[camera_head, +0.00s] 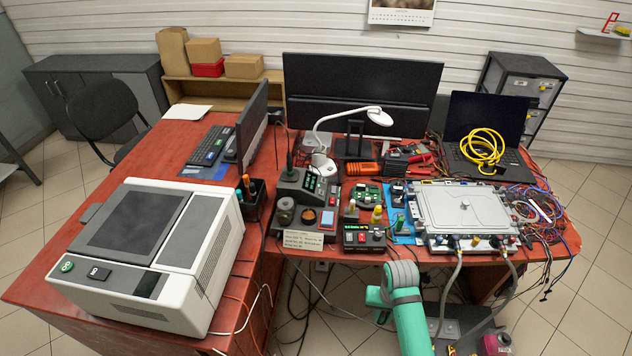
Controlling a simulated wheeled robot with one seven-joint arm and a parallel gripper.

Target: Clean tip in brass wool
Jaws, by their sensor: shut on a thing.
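A dark soldering station (307,190) with green buttons stands on the red desk, left of the middle. At its front is a small round cup with an orange-brown fill (309,216), which looks like the brass wool. A dark upright handle (289,162) stands at the station's back left and may be the soldering iron; its tip is hidden or too small to see. My teal arm with grey bands shows at the bottom, in front of the desk edge. My gripper's fingers do not show, nor does anything they hold.
A grey lidded case (463,207) with hoses stands right of the station. A lamp (325,150), monitor (362,95), pen holder (252,198) and large white machine (150,250) crowd the desk. Cables hang at right.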

